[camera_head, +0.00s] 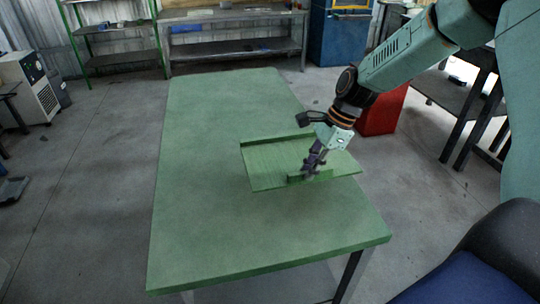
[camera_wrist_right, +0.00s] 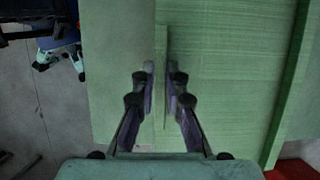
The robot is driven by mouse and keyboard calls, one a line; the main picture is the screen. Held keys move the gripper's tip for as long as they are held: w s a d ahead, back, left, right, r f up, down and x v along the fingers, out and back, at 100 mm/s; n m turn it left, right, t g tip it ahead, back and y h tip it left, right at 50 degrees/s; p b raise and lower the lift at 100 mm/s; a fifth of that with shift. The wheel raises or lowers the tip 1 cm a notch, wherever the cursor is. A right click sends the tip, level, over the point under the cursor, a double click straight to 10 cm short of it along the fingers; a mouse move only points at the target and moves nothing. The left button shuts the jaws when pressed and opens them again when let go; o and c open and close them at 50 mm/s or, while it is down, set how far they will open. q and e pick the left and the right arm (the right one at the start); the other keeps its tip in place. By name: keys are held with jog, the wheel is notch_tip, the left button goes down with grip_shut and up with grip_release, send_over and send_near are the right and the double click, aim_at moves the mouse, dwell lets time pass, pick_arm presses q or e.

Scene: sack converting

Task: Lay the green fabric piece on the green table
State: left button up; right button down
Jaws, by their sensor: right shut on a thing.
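The green fabric piece (camera_head: 265,165) is a flat, rectangular sheet over the right side of the green table (camera_head: 205,210). Its right corner reaches past the table's right edge. A darker raised strip runs along its far edge. I cannot tell whether all of it touches the tabletop. My right gripper (camera_head: 308,174) is shut on a small upright ridge at the fabric's near edge. In the right wrist view, the fingers (camera_wrist_right: 160,75) stand on both sides of this ridge, and the fabric (camera_wrist_right: 235,60) spreads to the right with bare table (camera_wrist_right: 115,60) to the left. My left gripper is not in view.
The rest of the tabletop is clear. A red bin (camera_head: 382,112) stands on the floor beyond the table's right side. A dark side table (camera_head: 455,105) is at the right, a grey workbench (camera_head: 235,45) at the back, and a white machine (camera_head: 28,85) at the left.

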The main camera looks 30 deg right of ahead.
jog(key=f, duration=0.1)
jog(key=f+b, duration=0.1)
jog(key=f, duration=0.3)
jog(key=shift+w+f, duration=0.1)
jog(key=shift+w, duration=0.25)
jog(key=f+b, duration=0.1)
jog(key=f, duration=0.2)
jog(key=shift+s+f+b, duration=0.15)
jog(key=shift+s+b, duration=0.2)
jog(key=shift+w+d+f, duration=0.1)
jog(key=shift+w, duration=0.15)
jog(key=c, duration=1.8)
grip_release()
jog(key=o, duration=0.4)
jog(key=shift+s, duration=0.15)
